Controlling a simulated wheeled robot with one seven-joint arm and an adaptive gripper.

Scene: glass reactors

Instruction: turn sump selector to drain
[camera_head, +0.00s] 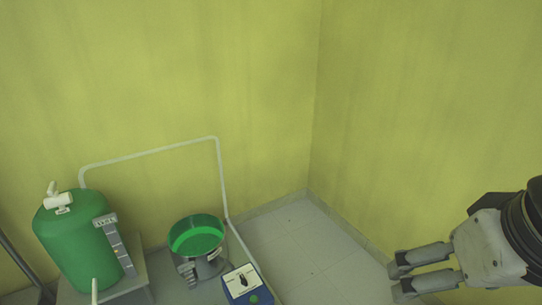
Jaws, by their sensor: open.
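The likely sump selector is a small black knob (243,281) on a white label plate (236,290), set on a blue box (258,300) at the bottom centre. The knob's pointer direction and the label's words are too small to read. A green round button (254,299) sits beside the plate. My gripper (398,278) is at the lower right, with its fingers pointing left. It is open and empty, well to the right of the blue box and apart from it.
A green tank (75,245) with a white valve stands at the left on a grey stand. A green-lined vessel (197,238) stands between tank and box. A pale pipe (150,152) arches behind them. Yellow walls meet behind; the tiled floor (310,250) is clear.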

